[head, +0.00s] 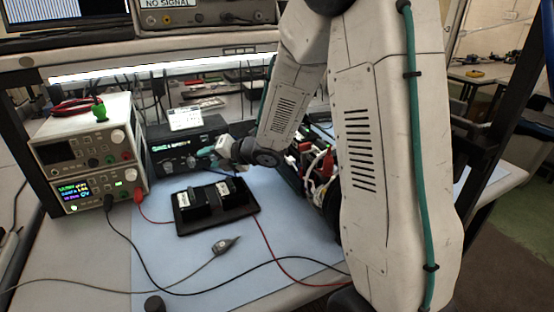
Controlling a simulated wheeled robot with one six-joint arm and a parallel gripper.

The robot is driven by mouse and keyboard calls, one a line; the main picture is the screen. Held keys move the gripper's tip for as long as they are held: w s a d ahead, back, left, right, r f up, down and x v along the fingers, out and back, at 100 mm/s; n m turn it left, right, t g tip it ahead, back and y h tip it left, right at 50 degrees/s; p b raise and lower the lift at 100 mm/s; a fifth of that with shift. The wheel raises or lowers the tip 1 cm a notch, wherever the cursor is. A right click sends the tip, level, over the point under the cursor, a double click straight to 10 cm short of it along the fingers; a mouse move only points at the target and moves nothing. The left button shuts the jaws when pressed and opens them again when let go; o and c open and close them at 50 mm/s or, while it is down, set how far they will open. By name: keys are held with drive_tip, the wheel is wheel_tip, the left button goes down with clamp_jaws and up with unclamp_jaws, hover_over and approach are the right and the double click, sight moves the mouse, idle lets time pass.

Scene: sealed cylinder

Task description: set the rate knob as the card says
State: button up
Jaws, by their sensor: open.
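A black instrument box (160,133) with a small green display stands at the back of the bench, left of my arm. A white card (186,117) with writing too small to read stands on top of it. Small knobs (191,162) show low on the box's front; I cannot tell which is the rate knob or where it points. My gripper (205,156) is open in front of the right part of the box, close to the knobs. Whether it touches a knob cannot be told. My gripper and wrist hide the right side of the box's front.
Stacked power supplies (88,160) stand at the left, with a green clip and red lead on top. A black tray (213,207) with dark packs lies in front of the box. A grey probe (224,245) and cables cross the blue mat (190,280). A shelf hangs above.

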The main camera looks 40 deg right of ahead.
drive_tip(key=s+d+r+m+g+h, duration=0.2)
drive_tip(key=s+d+r+m+h, duration=0.6)
drive_tip(key=m, duration=0.5)
drive_tip(key=s+a+r+m+g, duration=0.2)
drive_tip(key=s+m, duration=0.8)
drive_tip(key=s, duration=0.6)
drive_tip(key=shift+s+a+g, duration=0.4)
drive_tip(key=shift+a+g, duration=0.05)
drive_tip(key=shift+g, duration=0.95)
drive_tip(key=shift+w, duration=0.1)
